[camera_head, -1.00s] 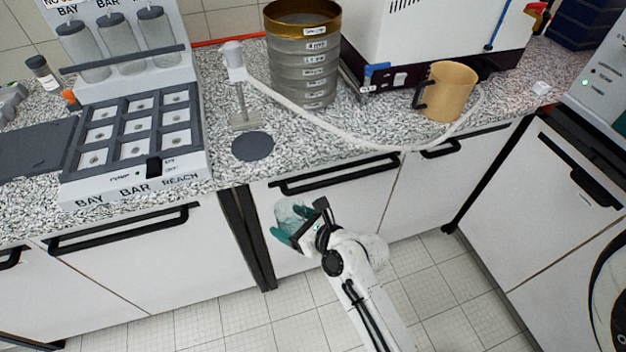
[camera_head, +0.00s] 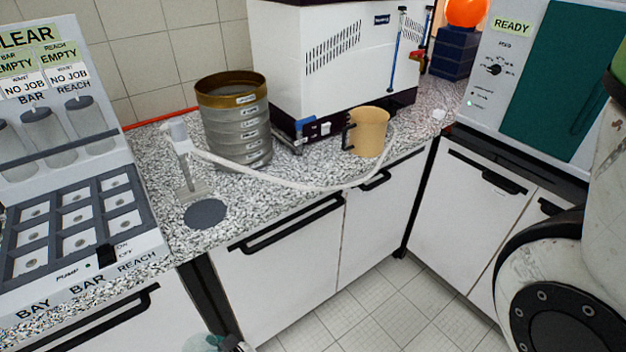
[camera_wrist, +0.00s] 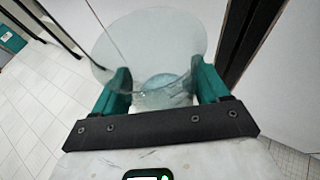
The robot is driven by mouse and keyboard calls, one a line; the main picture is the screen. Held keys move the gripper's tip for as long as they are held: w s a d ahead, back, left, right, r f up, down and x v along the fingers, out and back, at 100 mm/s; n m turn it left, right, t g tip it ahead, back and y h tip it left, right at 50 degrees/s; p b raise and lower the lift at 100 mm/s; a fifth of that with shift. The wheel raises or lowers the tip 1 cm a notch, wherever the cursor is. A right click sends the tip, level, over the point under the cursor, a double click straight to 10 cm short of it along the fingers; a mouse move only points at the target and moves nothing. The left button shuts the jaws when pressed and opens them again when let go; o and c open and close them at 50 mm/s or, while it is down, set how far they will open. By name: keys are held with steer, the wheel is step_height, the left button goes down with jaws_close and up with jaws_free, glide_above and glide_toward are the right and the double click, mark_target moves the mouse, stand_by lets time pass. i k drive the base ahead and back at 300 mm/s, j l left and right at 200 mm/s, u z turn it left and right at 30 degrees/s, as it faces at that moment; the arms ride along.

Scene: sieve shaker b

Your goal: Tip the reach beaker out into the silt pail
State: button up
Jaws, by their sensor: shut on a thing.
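My gripper (camera_wrist: 163,90) is shut on a clear glass beaker (camera_wrist: 150,42), with one teal finger on each side of it. In the wrist view the round rim points away from the gripper, and a little clear or pale content seems to lie low inside. I cannot read a label on the beaker. In the head view only a bit of the gripper (camera_head: 228,343) shows at the bottom edge, below the counter front. A tan pail-like vessel (camera_head: 371,132) with a black side handle stands upright on the counter. No label shows on it, so I cannot tell whether it is the silt pail.
A sieve stack (camera_head: 237,125) stands left of the tan vessel, with a white hose (camera_head: 275,180) running across the counter. A grey disc (camera_head: 205,213) lies near the front edge. A white machine (camera_head: 330,60) stands behind. Cabinet fronts (camera_head: 285,265) with bar handles are below.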

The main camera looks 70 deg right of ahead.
mark_target(368, 128)
steer(key=j+z, duration=0.5)
steer(key=j, duration=0.3)
steer(key=z, duration=1.1)
steer(key=i+j, duration=0.05)
